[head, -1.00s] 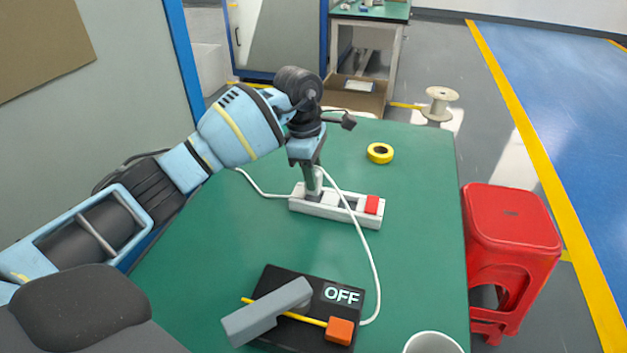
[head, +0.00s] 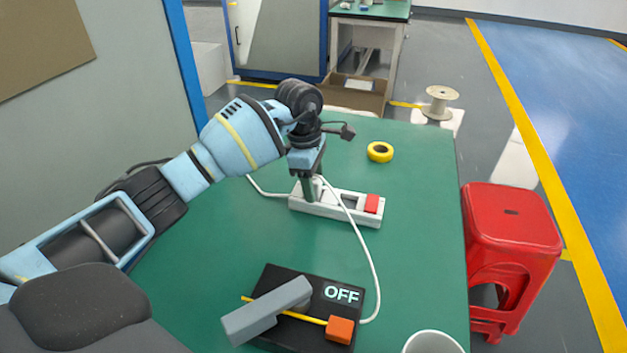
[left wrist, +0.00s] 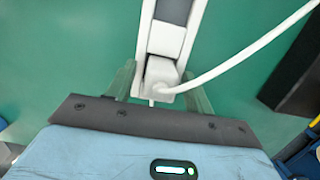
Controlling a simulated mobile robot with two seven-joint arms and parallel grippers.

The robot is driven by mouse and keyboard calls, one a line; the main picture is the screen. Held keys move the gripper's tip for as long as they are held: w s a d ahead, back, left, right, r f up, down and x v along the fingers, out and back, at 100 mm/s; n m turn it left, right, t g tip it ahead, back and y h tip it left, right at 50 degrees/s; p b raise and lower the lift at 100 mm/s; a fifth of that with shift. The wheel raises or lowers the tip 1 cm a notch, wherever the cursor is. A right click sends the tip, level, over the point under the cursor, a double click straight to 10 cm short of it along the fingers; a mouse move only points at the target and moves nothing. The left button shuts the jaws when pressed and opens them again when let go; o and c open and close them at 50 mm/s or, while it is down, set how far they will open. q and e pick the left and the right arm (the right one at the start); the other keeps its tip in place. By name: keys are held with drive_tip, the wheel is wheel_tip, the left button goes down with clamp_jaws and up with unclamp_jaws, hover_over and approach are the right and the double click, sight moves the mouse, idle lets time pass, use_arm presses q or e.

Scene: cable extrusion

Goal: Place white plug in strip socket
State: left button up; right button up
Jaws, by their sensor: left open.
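The white strip socket (head: 353,209) lies on the green table with a red switch (head: 372,204) at its right end. My left gripper (head: 312,192) points down at the strip's left end. In the left wrist view the white plug (left wrist: 161,73) sits at the near end of the strip (left wrist: 167,38), between my open left fingers (left wrist: 160,90), with space on both sides. A white cord runs from the plug to the right. Whether the plug is fully seated is hidden. My right gripper is not in view.
A black box reading OFF (head: 342,294), with a grey lever (head: 268,312) and orange block (head: 340,330), lies at the front. Yellow tape (head: 380,152) is behind the strip. A white cup (head: 432,342) stands at the front right. A red stool (head: 512,222) is beside the table.

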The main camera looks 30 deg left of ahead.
use_arm(q)
wheel_tip(320, 180, up, 12)
drive_tip(key=a, duration=0.1)
drive_tip(key=shift+s+a, duration=0.2)
drive_tip(key=shift+a, duration=0.2)
